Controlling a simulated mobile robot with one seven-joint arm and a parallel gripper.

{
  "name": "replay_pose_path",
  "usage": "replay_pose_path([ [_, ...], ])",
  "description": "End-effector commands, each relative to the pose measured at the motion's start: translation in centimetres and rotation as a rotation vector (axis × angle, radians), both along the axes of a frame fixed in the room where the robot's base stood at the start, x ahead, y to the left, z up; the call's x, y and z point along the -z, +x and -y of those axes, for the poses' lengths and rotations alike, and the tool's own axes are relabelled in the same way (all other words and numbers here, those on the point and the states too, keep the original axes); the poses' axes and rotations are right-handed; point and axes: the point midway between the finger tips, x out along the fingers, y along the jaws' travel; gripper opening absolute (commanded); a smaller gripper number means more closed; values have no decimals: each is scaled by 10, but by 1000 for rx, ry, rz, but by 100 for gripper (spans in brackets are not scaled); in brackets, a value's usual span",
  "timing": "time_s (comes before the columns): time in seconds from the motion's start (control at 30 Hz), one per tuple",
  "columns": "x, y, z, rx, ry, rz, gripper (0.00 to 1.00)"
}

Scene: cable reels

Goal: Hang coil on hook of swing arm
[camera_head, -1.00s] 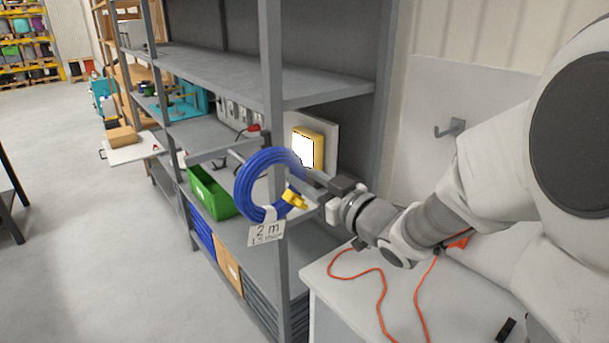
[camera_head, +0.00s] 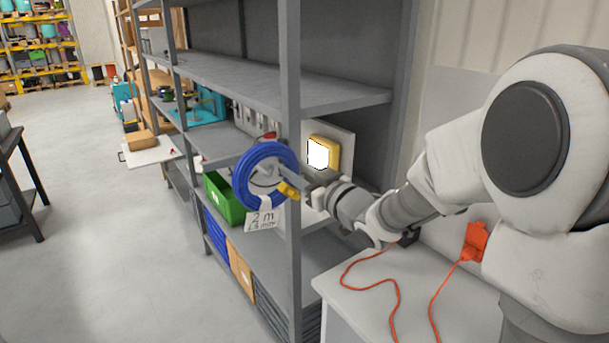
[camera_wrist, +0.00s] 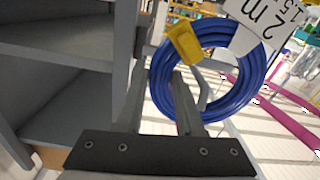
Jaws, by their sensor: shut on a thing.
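The blue cable coil (camera_head: 243,187) hangs upright in front of the shelf post in the head view. A yellow clip (camera_head: 289,190) and a white "2 m" tag (camera_head: 261,220) are on it. My gripper (camera_head: 299,188) is shut on the coil at its right side. A thin grey bent rod (camera_wrist: 206,92) shows at the coil's opening there. I cannot tell whether it is the swing arm's hook or whether the coil touches it.
The grey shelf post (camera_head: 289,90) stands close behind the coil. A white-topped cabinet (camera_head: 345,290) with an orange cable (camera_head: 386,283) is at lower right.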

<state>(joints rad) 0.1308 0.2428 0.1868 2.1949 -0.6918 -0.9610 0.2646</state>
Motion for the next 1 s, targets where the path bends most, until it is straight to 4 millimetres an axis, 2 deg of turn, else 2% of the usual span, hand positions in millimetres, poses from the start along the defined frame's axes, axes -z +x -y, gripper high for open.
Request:
replay_pose_path([
  [0.27,-1,19,-13,-1,2,1,0],
  [0.3,8,18,-12,0,1,1,0],
  [0.53,22,19,-13,0,1,2,0],
  [1.0,27,19,-13,0,1,2,0],
])
